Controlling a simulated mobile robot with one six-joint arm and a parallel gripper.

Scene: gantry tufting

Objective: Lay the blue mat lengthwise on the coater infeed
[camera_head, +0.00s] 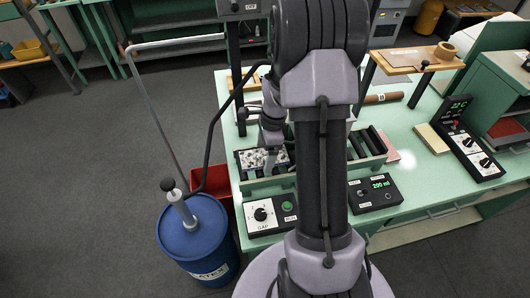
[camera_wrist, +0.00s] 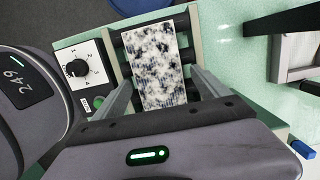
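The mat (camera_wrist: 155,65), white with dark blue-black speckles, lies flat on the dark rollers of the coater infeed (camera_wrist: 196,42). In the wrist view its long side runs across the rollers, between the two side rails. In the head view the mat (camera_head: 262,157) shows at the left end of the green coater (camera_head: 372,163), partly behind my arm. My gripper (camera_wrist: 162,92) is open above the mat, one finger on each side with a gap to its edges. The mat's near end is hidden by my gripper body.
A GAP knob box (camera_head: 270,214) stands in front of the infeed, and a 200 ml display box (camera_head: 375,193) to its right. A blue drum (camera_head: 196,240) and a red bin (camera_head: 213,184) stand left of the table. A thin frame (camera_wrist: 298,50) shows at right.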

